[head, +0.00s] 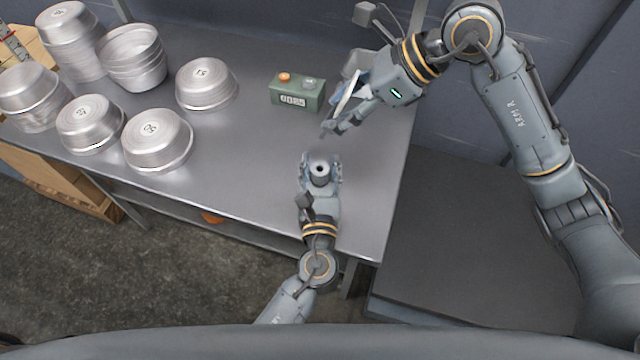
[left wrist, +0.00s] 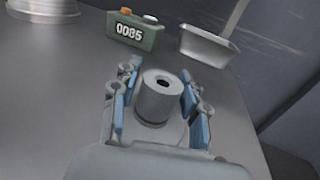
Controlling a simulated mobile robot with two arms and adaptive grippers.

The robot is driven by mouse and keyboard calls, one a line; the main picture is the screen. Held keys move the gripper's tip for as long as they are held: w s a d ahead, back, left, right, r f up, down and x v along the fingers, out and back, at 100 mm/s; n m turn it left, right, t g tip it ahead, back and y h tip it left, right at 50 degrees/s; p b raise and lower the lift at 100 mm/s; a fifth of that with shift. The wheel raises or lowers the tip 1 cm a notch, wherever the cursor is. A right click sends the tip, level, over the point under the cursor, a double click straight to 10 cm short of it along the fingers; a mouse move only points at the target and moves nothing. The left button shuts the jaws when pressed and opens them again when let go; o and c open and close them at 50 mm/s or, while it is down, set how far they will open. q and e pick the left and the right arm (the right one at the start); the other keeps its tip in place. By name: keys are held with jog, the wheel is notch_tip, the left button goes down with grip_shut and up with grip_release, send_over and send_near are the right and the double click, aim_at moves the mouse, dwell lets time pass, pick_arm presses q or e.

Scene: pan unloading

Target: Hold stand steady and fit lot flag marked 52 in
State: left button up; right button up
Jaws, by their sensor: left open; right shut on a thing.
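The stand (head: 320,171) is a small grey cylinder with a dark hole in its top, upright on the metal table. In the left wrist view the stand (left wrist: 157,102) sits on a wider round base. My left gripper (head: 321,164) is open, with a finger on each side of the stand; the left wrist view shows gaps beside the cylinder. My right gripper (head: 348,104) is shut on a thin pale piece, probably the lot flag (head: 343,96), held above the table beyond and right of the stand. Its marking cannot be read.
A green counter box (head: 297,94) reading 0085 stands behind the stand. A grey tray (left wrist: 207,47) is at the table's back right. Several metal pans, some stacked, fill the left, including one pan (head: 206,85) near the box. The table (head: 240,160) is clear left of the stand.

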pick_arm(q)
jog(key=shift+w, duration=1.1)
grip_shut()
pick_arm(e)
jog(key=shift+a, duration=0.1)
